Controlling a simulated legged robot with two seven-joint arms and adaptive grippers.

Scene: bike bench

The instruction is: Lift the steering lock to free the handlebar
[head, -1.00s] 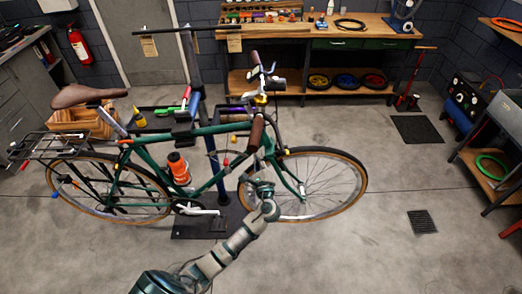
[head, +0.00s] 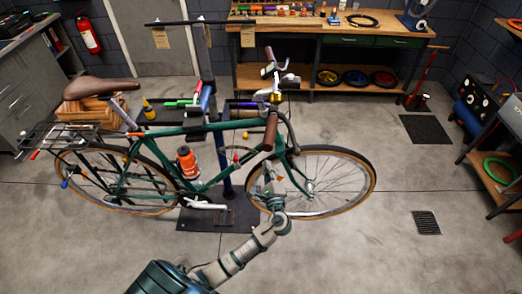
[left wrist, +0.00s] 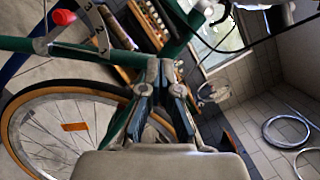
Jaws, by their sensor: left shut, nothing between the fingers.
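The green bicycle (head: 165,149) stands upright in a repair stand. Its handlebar, with brown grips (head: 271,131), is turned along the line of sight. A yellow fitting (head: 276,97) sits on the handlebar's middle. A silver lever with a red tip (left wrist: 63,17) is beside the green tube at the upper left of the left wrist view; I cannot tell whether it is the steering lock. My left gripper (head: 270,178) is below the near grip, in front of the fork and front wheel. In the left wrist view its fingers (left wrist: 163,72) are shut and empty, apart from the lever. My right gripper is out of view.
The front wheel (head: 368,185) is just right of my left gripper. The stand's base plate (head: 190,220) lies on the floor. A workbench (head: 300,80) stands behind, with a red floor pump (head: 418,90) beside it.

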